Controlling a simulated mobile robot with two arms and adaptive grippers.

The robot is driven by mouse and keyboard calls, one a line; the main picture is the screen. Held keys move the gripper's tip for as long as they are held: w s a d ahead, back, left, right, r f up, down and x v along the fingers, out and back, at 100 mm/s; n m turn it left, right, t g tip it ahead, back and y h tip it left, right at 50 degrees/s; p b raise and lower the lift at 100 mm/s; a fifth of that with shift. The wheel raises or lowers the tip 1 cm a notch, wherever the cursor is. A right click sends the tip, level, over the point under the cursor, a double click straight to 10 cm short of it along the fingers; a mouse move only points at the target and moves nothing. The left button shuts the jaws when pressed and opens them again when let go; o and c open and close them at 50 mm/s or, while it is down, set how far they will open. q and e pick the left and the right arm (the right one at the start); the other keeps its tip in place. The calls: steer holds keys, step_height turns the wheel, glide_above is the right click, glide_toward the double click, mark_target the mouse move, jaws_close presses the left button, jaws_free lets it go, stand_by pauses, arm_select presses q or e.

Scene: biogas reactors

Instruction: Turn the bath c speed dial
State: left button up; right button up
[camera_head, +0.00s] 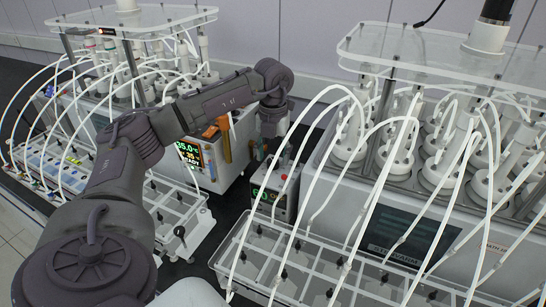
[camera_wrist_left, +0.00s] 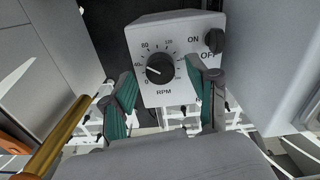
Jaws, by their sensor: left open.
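The speed dial (camera_wrist_left: 160,69) is a round black knob with a white pointer line, on a white control box (camera_wrist_left: 184,32) marked RPM. Its pointer is toward the upper left, near the low numbers. A black ON/OFF knob (camera_wrist_left: 213,40) sits to its right. My left gripper (camera_wrist_left: 168,84) is open, its green-padded fingers on either side of the dial and apart from it. In the head view the left gripper (camera_head: 259,150) points down between two baths, above a small box with a green display (camera_head: 264,195). I cannot read a bath letter. My right gripper is not in view.
The right bath (camera_head: 400,220) with its tubes and bottles stands close beside the small box. The left bath's controller (camera_head: 190,155) and an orange-brown rod (camera_head: 225,140) are just left of my gripper. Clear trays (camera_head: 225,262) stand in front.

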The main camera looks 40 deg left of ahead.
mark_target(273, 160)
arm_select(q)
step_height(273, 160, up, 11)
stand_by(0.3)
stand_by(0.5)
